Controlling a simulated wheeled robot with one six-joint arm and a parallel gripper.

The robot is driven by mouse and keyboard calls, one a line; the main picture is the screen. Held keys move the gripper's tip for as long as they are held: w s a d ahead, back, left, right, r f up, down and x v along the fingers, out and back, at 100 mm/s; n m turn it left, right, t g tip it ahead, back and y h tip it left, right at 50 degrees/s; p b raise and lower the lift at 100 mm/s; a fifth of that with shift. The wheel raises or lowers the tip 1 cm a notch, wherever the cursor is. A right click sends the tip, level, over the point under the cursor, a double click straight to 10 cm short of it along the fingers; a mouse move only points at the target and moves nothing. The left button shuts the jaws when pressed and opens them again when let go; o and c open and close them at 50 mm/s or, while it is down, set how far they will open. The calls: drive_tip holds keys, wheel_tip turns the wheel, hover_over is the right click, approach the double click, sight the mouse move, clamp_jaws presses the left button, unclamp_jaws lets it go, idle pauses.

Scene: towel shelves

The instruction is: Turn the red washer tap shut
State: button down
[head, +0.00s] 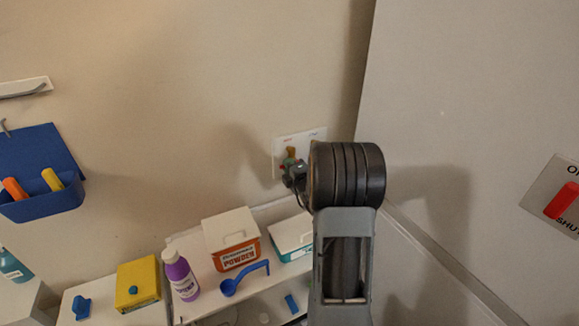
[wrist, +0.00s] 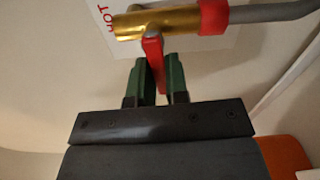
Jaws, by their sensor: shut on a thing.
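The tap shows in the wrist view as a brass body (wrist: 165,24) with a red lever (wrist: 154,55) and a red collar (wrist: 213,16) joining a grey hose (wrist: 270,12). The lever points from the brass body toward my gripper, roughly crosswise to the body. My gripper (wrist: 158,75) has its two green fingers closed on either side of the lever. In the head view the brass tap (head: 291,152) is small against a white wall plate (head: 315,138), and my arm hides much of the plate and gripper. Part of the word HOT shows on the plate.
A blue wall bin (head: 42,203) hangs left. A panel with a red handle (head: 561,201) is right.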

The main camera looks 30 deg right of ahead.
drive_tip(key=shift+r+m, duration=0.15)
drive_tip(key=shift+m, duration=0.25)
drive_tip(key=c, duration=1.1)
unclamp_jaws()
drive_tip(key=s, duration=0.4)
drive_tip(key=s+a+b, duration=0.1)
drive_tip(key=s, duration=0.4)
drive_tip(key=s+b, duration=0.1)
drive_tip(key=s, duration=0.3)
drive_tip(key=shift+s+a, duration=0.4)
